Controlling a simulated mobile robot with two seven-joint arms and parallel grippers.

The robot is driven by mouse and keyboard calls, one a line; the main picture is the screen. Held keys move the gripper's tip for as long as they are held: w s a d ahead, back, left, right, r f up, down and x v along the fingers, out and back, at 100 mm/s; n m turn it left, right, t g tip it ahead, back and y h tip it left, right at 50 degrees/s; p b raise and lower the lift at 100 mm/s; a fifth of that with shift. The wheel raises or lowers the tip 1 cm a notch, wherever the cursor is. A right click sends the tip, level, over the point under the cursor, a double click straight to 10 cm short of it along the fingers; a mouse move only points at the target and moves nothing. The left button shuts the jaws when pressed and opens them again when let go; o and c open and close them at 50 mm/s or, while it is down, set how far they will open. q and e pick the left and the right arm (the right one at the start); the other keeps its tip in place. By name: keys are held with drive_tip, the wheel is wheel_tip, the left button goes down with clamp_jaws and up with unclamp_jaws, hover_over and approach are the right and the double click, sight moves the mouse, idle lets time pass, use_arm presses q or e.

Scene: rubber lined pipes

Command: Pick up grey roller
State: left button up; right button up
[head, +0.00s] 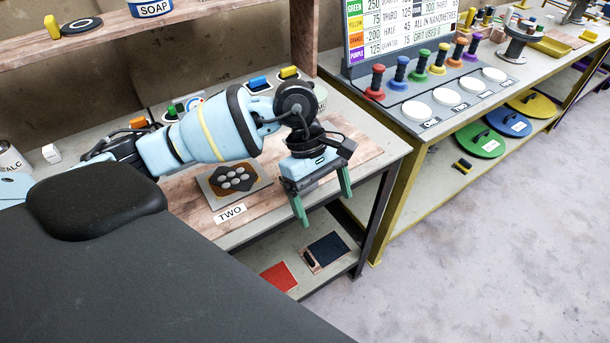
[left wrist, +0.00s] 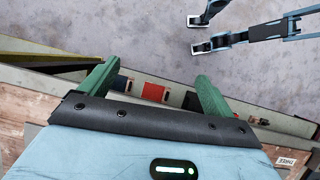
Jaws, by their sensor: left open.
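I cannot make out a grey roller for certain in either view. My left gripper (head: 324,208) is open and empty, with its green fingers pointing down past the front edge of the bench marked TWO (head: 388,152). In the left wrist view, the fingers of the left gripper (left wrist: 157,72) are spread wide with nothing between them. Below them on the lower shelf lie a red square (head: 279,277) and a dark blue pad (head: 328,249) with a small dark object (head: 309,258) at its left edge. My right gripper is not in view.
A tray of grey discs (head: 236,180) sits on the bench beside my arm. The neighbouring bench carries coloured-handled tools (head: 375,82), white round pads (head: 417,110) and a dark grey spool (head: 516,43). Coloured discs (head: 480,142) lie on its lower shelf. The floor (head: 480,260) at right is clear.

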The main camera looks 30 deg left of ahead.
use_arm(q)
drive_tip(key=w+a+r+y, duration=0.1)
drive_tip(key=a, duration=0.2)
drive_tip(key=w+a+r+t+y, duration=0.1)
drive_tip(key=w+a+y, duration=0.1)
drive_tip(key=a, duration=0.1)
drive_tip(key=w+a+r+m+y, duration=0.1)
drive_tip(key=a+r, duration=0.1)
drive_tip(key=a, duration=0.1)
drive_tip(key=shift+w+a+r+y, duration=0.1)
drive_tip(key=shift+w+a+y, duration=0.15)
drive_tip(key=shift+a+y, duration=0.15)
drive_tip(key=shift+d+f, duration=0.1)
drive_tip(key=shift+f, duration=1.3)
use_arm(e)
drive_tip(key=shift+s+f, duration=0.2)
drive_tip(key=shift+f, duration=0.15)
use_arm(q)
drive_tip(key=f, duration=0.4)
drive_tip(key=shift+w+d, duration=0.15)
drive_tip(key=shift+w, duration=0.05)
drive_tip(key=shift+f, duration=0.55)
drive_tip(key=c, duration=1.2)
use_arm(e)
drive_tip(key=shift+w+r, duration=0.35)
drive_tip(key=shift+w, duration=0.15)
use_arm(q)
drive_tip(key=shift+r, duration=0.15)
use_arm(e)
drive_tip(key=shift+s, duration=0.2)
